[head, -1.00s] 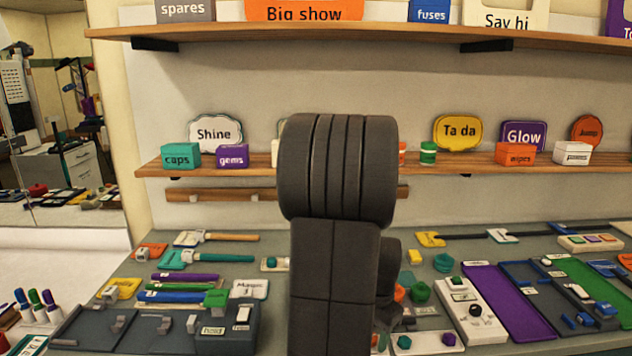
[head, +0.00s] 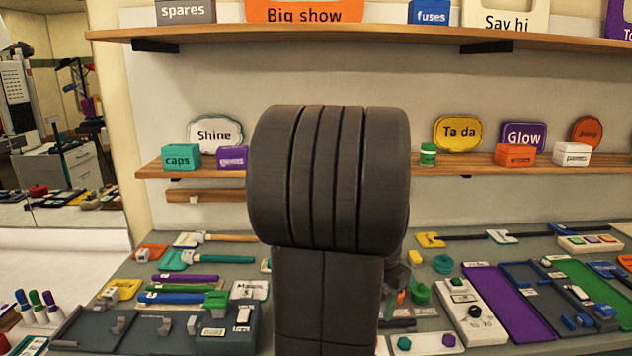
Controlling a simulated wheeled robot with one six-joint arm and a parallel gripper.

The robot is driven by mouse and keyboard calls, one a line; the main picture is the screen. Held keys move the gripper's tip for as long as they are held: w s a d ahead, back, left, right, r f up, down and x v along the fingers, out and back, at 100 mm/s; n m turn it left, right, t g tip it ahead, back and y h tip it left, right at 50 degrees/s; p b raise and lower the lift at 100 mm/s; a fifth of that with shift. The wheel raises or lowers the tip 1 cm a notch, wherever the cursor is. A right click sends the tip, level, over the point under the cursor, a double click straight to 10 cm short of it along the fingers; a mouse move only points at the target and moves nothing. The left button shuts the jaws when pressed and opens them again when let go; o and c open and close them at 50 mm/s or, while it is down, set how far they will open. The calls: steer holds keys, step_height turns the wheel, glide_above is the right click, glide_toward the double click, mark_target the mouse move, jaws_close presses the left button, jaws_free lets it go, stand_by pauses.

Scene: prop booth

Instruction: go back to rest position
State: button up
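My own dark grey arm fills the middle of the head view, a thick ribbed joint above a broad link. It hides the centre of the lower shelf and part of the workbench. My gripper's fingertips cannot be made out; a small dark part shows low beside the arm, over the bench, but it is too hidden to read. No object can be seen held.
The workbench (head: 440,240) carries a grey holder (head: 85,328) and tools at left, and a purple tray (head: 508,300) and green mat (head: 600,285) at right. Above are a lower shelf (head: 470,160) with signs and boxes and an upper shelf (head: 400,36).

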step_height(320, 180, down, 10)
steer(key=shift+w+a+f, duration=0.1)
steer(key=shift+a, duration=0.05)
steer(key=n, duration=0.4)
steer(key=shift+n+b, duration=0.35)
steer(key=shift+n, duration=0.05)
steer(key=n, duration=0.5)
steer(key=shift+w, duration=0.1)
steer(key=n+b, duration=0.1)
steer(key=n, duration=0.4)
steer(key=shift+n+g, duration=0.3)
steer(key=shift+n, duration=0.1)
steer(key=shift+n+b, duration=0.35)
steer(key=shift+n, duration=1.85)
